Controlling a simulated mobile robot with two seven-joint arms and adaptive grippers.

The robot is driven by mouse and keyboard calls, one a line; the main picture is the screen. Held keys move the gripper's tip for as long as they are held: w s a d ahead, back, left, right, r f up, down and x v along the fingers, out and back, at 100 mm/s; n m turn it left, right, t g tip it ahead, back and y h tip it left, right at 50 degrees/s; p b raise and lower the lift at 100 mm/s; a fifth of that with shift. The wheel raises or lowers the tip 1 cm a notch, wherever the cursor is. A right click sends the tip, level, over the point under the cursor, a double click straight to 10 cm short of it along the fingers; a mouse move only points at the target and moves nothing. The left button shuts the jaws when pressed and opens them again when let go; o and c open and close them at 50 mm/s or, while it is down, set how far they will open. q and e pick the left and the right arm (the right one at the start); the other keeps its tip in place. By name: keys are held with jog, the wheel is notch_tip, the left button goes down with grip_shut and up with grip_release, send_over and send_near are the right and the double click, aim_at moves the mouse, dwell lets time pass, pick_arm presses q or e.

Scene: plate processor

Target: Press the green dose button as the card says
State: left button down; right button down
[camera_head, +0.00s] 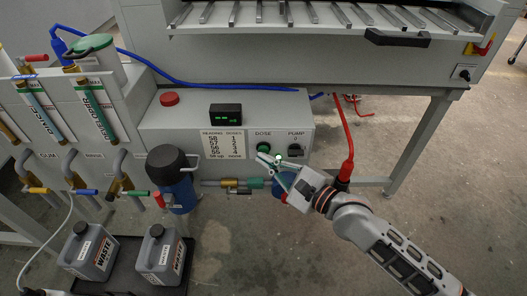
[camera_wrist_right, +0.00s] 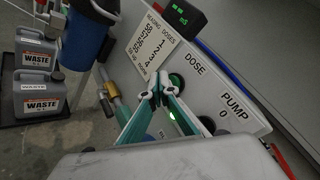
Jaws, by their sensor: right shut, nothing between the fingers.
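The green dose button (camera_head: 264,148) is on the front of the grey control box, under the word DOSE. In the right wrist view the button (camera_wrist_right: 176,81) shows just beyond my fingertips. My right gripper (camera_head: 267,159) is shut and empty, its tips close to the button; I cannot tell whether they touch it. The tips also show in the right wrist view (camera_wrist_right: 160,88). The card (camera_head: 223,144), left of the button, lists readings against doses. The display (camera_head: 226,113) above it glows green, its digits too small to read. My left gripper is not in view.
The black pump knob (camera_head: 295,150) is right of the dose button. A red button (camera_head: 169,99) tops the box. Below stand a blue container with a black lid (camera_head: 170,165) and a pipe with a brass fitting (camera_head: 230,183). A red hose (camera_head: 349,140) hangs at right.

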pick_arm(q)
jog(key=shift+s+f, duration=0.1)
pick_arm(e)
jog(key=shift+w, duration=0.1)
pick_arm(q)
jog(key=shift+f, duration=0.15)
pick_arm(e)
jog(key=shift+w, duration=0.45)
dwell(0.6)
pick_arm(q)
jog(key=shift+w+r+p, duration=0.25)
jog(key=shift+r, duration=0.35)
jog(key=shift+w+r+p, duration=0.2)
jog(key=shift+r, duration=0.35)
pick_arm(e)
jog(key=shift+s, duration=0.95)
